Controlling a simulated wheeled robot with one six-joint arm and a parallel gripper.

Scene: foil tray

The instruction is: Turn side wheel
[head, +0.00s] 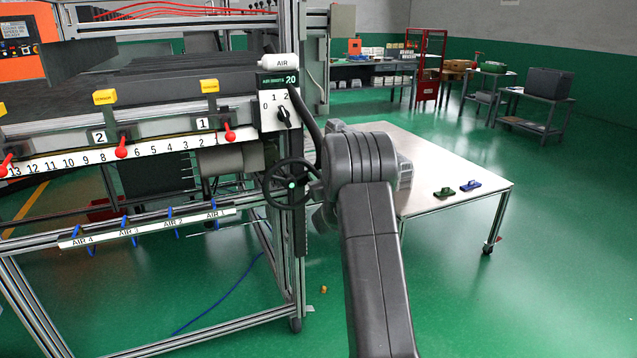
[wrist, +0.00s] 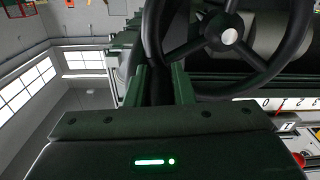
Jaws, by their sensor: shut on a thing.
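The side wheel is a dark three-spoke handwheel (head: 291,185) on the right end of the machine frame. It fills the upper right of the wrist view (wrist: 229,37), with a pale hub. My gripper (wrist: 160,76) has its two fingers shut on the wheel's rim, one finger on each side of it. In the head view my arm hides most of my gripper, just right of the wheel.
A dial panel (head: 282,105) marked 0, 1, 2 sits above the wheel. Red-handled levers (head: 230,133) line the machine to the left. A white-topped table (head: 440,180) with small green and blue items stands to the right. Green floor is open beyond.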

